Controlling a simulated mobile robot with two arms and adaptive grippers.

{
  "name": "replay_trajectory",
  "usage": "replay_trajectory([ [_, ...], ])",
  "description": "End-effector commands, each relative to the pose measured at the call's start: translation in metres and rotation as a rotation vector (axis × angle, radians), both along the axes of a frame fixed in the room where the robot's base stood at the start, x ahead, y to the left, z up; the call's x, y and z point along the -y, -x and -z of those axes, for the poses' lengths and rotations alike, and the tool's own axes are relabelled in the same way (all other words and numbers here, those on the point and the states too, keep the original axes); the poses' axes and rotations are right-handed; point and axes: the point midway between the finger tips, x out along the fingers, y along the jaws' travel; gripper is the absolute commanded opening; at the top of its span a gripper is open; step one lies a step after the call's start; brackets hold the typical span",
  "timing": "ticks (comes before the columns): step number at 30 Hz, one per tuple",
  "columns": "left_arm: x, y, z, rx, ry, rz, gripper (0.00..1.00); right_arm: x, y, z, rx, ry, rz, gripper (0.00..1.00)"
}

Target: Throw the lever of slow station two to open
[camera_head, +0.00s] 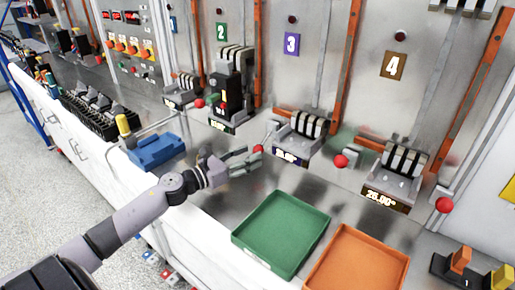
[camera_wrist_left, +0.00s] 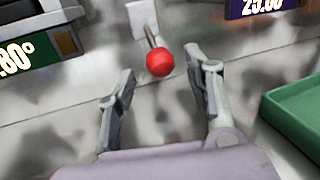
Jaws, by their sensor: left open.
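Station two, under the green "2" plate (camera_head: 221,31), has a dark block mounted in it and a green-edged display (camera_head: 222,124), which also shows at left in the left wrist view (camera_wrist_left: 28,55). Its lever appears to be the one at its right, with a red ball knob (camera_head: 258,149) on a thin metal rod. In the left wrist view the red knob (camera_wrist_left: 160,62) sits between my left gripper's (camera_wrist_left: 161,76) spread fingertips, near their tips. My left gripper (camera_head: 250,159) is open at the knob; contact cannot be told. My right gripper is not in view.
Station three (camera_head: 300,135) and station four (camera_head: 395,178) stand to the right, each with a red-knobbed lever. A green tray (camera_head: 240,238) and an orange tray (camera_head: 315,280) lie in front. A blue box (camera_head: 155,150) lies left of my left gripper.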

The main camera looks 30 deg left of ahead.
Motion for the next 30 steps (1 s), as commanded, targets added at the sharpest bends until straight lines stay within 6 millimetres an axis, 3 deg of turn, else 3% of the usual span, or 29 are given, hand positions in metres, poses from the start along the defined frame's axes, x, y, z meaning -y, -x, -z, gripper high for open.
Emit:
replay_trajectory([
  [9, 0.011, -0.032, -0.002, 0.001, 0.0, -0.001, 0.47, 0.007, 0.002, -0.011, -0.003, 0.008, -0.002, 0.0],
  [21, 0.014, -0.037, 0.0, 0.0, -0.001, 0.0, 0.47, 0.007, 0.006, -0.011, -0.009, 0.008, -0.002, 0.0],
  [30, 0.014, -0.037, 0.0, 0.0, 0.0, 0.0, 0.28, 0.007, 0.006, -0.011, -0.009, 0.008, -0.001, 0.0],
])
